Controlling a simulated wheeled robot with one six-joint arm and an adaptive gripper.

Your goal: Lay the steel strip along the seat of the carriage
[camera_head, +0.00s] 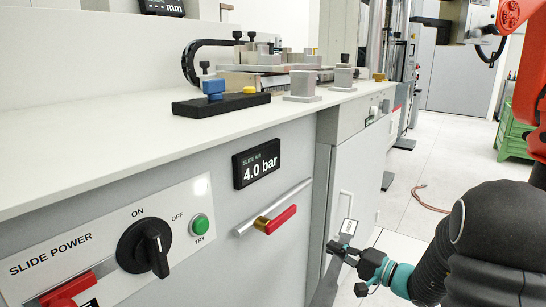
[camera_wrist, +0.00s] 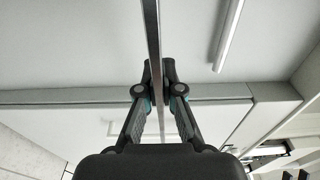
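The steel strip (camera_wrist: 151,28) is long, thin and grey. In the wrist view it runs between the fingertips of my gripper (camera_wrist: 157,72), which is shut on it. In the head view my gripper (camera_head: 343,250) is low in front of the grey cabinet, below the worktop. Part of the strip (camera_head: 325,284) shows there as a grey band slanting down to the bottom edge. A low metal assembly (camera_head: 262,80) on the worktop appears to be the carriage. Its seat cannot be made out clearly. My gripper and the strip are well apart from it.
A black block (camera_head: 190,107) with blue and yellow knobs and a grey stepped block (camera_head: 302,87) stand near the edge of the worktop (camera_head: 80,90). A red-tipped handle (camera_head: 275,220) sticks out from the bench front. A green crate (camera_head: 512,140) stands on the floor at right.

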